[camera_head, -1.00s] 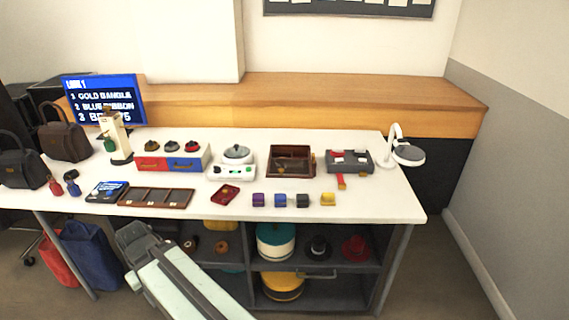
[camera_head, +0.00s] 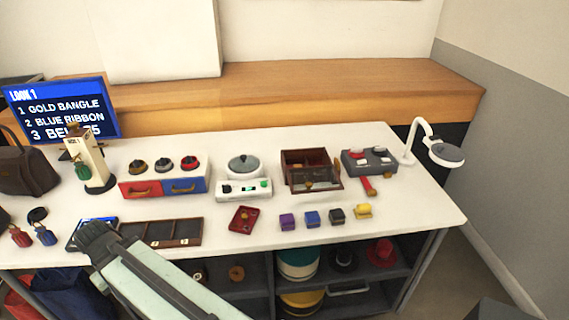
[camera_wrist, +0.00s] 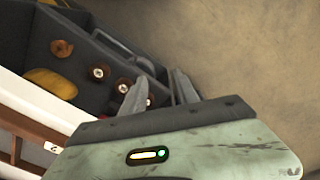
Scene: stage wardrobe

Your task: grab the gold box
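The gold box (camera_head: 363,211) is a small yellow box with a raised top. It stands on the white table near the front edge, at the right end of a row of small boxes. Left of it stand a black box (camera_head: 337,215), a blue box (camera_head: 312,219) and a purple box (camera_head: 288,222), with small gaps between. My gripper (camera_wrist: 160,80) shows in the wrist view with its two fingers apart and nothing between them. It is over the floor by the shelf unit, away from the gold box, which is not in the wrist view.
A dark red tray (camera_head: 243,219) lies left of the row. Behind are a brown wooden box (camera_head: 304,185), a white scale-like device (camera_head: 243,189) and a grey device (camera_head: 369,161). A white lamp (camera_head: 446,154) stands at the back right. The table right of the gold box is clear.

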